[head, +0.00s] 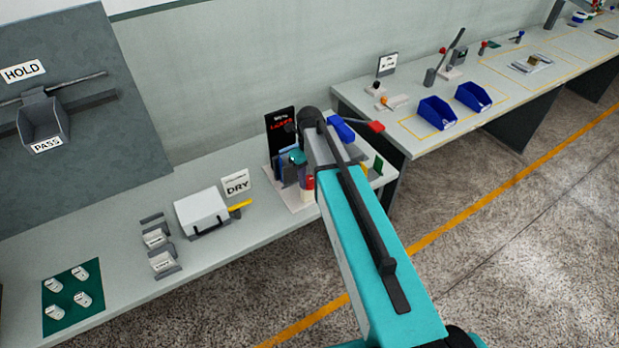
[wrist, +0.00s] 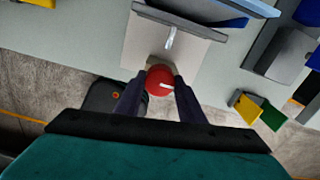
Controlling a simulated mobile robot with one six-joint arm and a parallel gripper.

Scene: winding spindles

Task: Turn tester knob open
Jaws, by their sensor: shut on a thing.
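The tester knob (wrist: 160,80) is round and red with a white pointer mark, and shows in the wrist view between my fingertips. My gripper (wrist: 158,88) is shut on the knob, with a dark finger on each side. The mark points to the right in that view. The knob sits at the near edge of a pale base plate (wrist: 140,48). In the head view the tester (head: 280,135), with a black panel and red display, stands at the bench's right end. My teal arm hides part of it, and my fingertips are hidden there.
A white box (head: 202,210) and a DRY sign (head: 236,185) stand left of the tester. A green mat (head: 73,297) with several white pieces lies at the far left. Blue bins (head: 437,113) stand on the right bench. In the wrist view, yellow and green blocks (wrist: 247,108) are right of the knob.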

